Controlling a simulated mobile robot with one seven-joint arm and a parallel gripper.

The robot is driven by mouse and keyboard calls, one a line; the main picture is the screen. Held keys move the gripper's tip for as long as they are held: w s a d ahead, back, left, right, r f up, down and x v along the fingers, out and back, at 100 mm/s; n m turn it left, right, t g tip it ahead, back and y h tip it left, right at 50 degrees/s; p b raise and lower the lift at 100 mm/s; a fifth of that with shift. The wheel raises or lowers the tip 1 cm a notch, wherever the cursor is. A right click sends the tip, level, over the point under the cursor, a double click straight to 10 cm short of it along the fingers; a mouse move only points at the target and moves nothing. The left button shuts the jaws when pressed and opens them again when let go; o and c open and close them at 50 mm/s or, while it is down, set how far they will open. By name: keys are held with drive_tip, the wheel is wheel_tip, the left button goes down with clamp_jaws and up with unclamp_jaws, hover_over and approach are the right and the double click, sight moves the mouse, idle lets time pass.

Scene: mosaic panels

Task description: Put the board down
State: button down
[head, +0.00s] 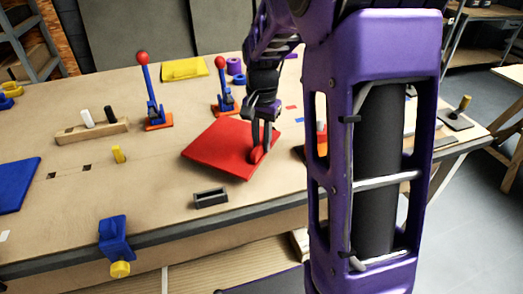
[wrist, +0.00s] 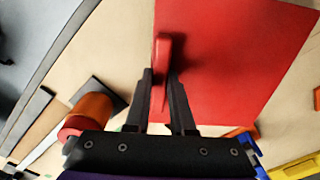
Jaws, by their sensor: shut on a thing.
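The board is a flat red square panel (head: 218,148) with a raised red handle (head: 258,154) near its right edge. My gripper (head: 262,138) points down over that edge and is shut on the handle. In the wrist view the fingers of my gripper (wrist: 161,80) stand on both sides of the handle (wrist: 163,55), and the red panel (wrist: 225,60) spreads to the right. The board is over the middle of the workbench (head: 175,185). I cannot tell whether its underside touches the bench top.
Two red-knobbed levers (head: 154,105) (head: 225,90) and a yellow plate (head: 184,69) stand behind the board. A small dark tray (head: 211,198) is in front. A wooden block with pegs (head: 92,132), a yellow peg (head: 118,154) and a blue panel (head: 14,185) are left. A blue clamp (head: 115,238) grips the front edge.

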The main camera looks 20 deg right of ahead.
drive_tip(key=shift+f, duration=1.5)
drive_tip(key=shift+f, duration=0.2)
drive_tip(key=c, duration=0.8)
unclamp_jaws()
drive_tip(key=shift+o, duration=0.2)
drive_tip(key=shift+r, duration=0.1)
